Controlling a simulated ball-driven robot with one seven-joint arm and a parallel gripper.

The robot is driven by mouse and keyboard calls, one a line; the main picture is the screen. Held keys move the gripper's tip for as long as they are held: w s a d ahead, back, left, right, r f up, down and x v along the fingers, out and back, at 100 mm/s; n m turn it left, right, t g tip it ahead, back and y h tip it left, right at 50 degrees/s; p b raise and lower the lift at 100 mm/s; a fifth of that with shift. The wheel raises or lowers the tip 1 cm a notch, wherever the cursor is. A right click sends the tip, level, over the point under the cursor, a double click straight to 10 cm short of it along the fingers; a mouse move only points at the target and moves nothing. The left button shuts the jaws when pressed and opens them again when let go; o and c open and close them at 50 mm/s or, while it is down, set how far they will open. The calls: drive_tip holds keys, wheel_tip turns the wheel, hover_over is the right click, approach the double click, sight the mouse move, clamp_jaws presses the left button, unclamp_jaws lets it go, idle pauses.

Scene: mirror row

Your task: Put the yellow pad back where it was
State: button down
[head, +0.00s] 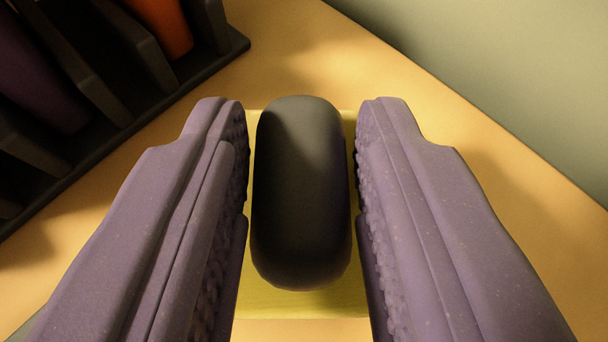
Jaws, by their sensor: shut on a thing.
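The yellow pad (300,304) is in the middle of the head view, below and between the fingers. A dark rounded block (302,200) sits on top of it like a grip and hides most of its face. Only yellow-green strips of the pad show at the far, near and side edges. My gripper (303,150) has two purple ribbed fingers, one along each side of the dark block. They are shut on the pad by this block. I cannot tell whether the pad touches the tan surface below.
A dark rack (160,97) with several upright dividers stands at the upper left. A purple thing (38,80) and an orange thing (163,22) are in its slots. The tan surface (335,60) is bare right of the rack, up to a grey-green area (510,70) at the upper right.

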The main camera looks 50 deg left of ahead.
drive_tip(key=c, duration=0.8)
unclamp_jaws()
drive_tip(key=shift+r, duration=0.15)
drive_tip(key=p+v, duration=0.4)
drive_tip(key=v, duration=0.8)
